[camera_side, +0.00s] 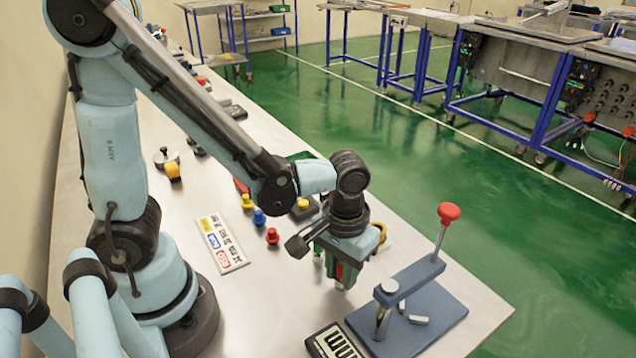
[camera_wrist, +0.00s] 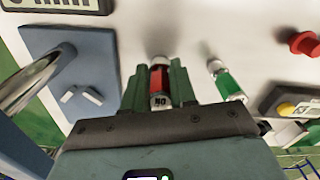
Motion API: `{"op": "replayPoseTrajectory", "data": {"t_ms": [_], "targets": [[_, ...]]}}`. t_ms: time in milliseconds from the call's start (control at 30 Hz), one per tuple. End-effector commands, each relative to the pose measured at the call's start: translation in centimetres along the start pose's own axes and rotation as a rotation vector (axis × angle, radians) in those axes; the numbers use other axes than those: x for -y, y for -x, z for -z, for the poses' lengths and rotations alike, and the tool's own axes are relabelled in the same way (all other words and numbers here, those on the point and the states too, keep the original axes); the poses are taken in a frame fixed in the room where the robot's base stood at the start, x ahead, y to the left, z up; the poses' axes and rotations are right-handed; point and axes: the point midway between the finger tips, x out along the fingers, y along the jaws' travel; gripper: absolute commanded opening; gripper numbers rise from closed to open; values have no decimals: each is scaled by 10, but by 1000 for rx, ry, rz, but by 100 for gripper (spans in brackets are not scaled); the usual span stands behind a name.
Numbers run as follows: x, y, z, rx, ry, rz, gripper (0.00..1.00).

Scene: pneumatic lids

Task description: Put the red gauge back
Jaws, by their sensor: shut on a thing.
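The red gauge (camera_wrist: 159,79) has a pale metal tip and a white end marked "NO". It sits between the two green fingers of my gripper (camera_wrist: 160,88), which is shut on it. In the side view my gripper (camera_side: 341,272) points down over the white table, left of the blue-based lever stand, and a bit of red gauge (camera_side: 339,270) shows between the fingers. I cannot tell whether the gauge's tip touches the table. A green gauge (camera_wrist: 229,84) with a metal tip is just right of my gripper in the wrist view.
The lever stand (camera_side: 450,305) with a red knob is close on the right. A display box (camera_side: 337,343) is at the front. A label card (camera_side: 222,243), a blue peg (camera_side: 259,217) and a red peg (camera_side: 272,236) are to the left. The table's right edge is near.

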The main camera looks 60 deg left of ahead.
Motion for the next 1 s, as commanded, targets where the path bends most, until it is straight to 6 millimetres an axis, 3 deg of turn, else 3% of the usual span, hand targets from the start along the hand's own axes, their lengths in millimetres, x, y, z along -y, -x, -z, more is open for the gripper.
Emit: {"op": "replayPoseTrajectory", "data": {"t_ms": [467,500,667,1000], "targets": [[0,-7,0,0,0,0,0],[0,-8,0,0,0,0,28],[0,-7,0,0,0,0,52],[0,-6,0,0,0,0,52]]}}
